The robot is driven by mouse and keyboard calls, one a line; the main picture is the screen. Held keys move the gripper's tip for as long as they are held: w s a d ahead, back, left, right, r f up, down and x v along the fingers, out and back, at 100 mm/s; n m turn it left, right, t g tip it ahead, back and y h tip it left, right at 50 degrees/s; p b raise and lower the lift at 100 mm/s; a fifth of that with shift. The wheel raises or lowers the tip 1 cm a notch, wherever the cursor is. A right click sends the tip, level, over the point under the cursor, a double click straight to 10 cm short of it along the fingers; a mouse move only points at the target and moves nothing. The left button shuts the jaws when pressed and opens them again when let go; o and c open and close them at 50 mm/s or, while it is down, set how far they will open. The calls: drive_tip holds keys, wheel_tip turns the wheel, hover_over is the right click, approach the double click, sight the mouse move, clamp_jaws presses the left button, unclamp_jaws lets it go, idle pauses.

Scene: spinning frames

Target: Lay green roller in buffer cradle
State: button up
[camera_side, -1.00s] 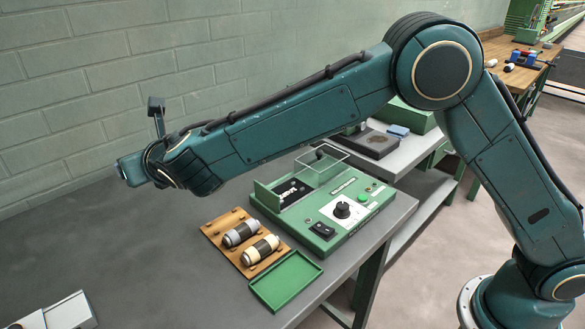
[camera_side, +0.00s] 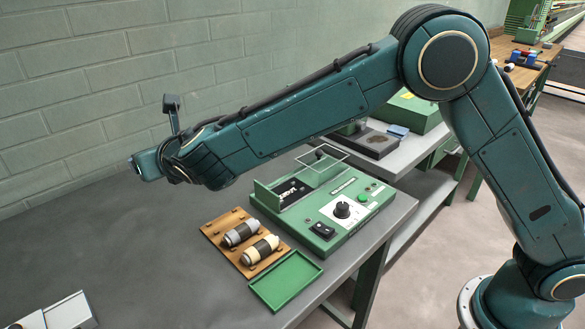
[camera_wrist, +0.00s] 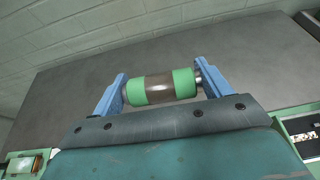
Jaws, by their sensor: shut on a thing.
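The green roller (camera_wrist: 137,92) has green bands at both ends, a brown middle and metal shaft ends. In the wrist view it lies across my gripper (camera_wrist: 162,80), between two blue fingers that are shut on its ends. It is off the grey bench, with bare bench behind it. In the side view my arm's end hides the fingers and the roller. A wooden board (camera_side: 209,233) with pegs on the bench holds a grey roller (camera_side: 241,234) and a cream roller (camera_side: 260,250). I cannot tell which thing is the buffer cradle.
A green machine (camera_side: 375,212) with a knob, buttons and a raised clear cover stands right of the board. A shallow green tray (camera_side: 287,281) lies in front. A pale metal object (camera_side: 62,314) is at the lower left.

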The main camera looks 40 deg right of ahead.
drive_tip(key=s+d+f+m+h, duration=0.1)
drive_tip(key=s+d, duration=0.3)
drive_tip(key=d, duration=0.5)
drive_tip(key=s+d+f+m+h, duration=0.1)
drive_tip(key=s+d+f, duration=0.2)
drive_tip(key=d, duration=0.7)
drive_tip(key=s+d+f+m+h, duration=0.1)
drive_tip(key=s+d+f, duration=0.1)
drive_tip(key=s+d, duration=0.4)
drive_tip(key=d, duration=0.4)
drive_tip(key=shift+d+g+h, duration=0.2)
drive_tip(key=shift+g+h, duration=0.1)
drive_tip(key=shift+w, duration=0.1)
drive_tip(key=n+g+y, duration=0.2)
drive_tip(key=n+y, duration=0.1)
drive_tip(key=y, duration=0.1)
hover_over(287, 193)
drive_tip(key=shift+f, duration=1.15)
drive_tip(key=shift+f, duration=0.25)
drive_tip(key=shift+f, duration=3.15)
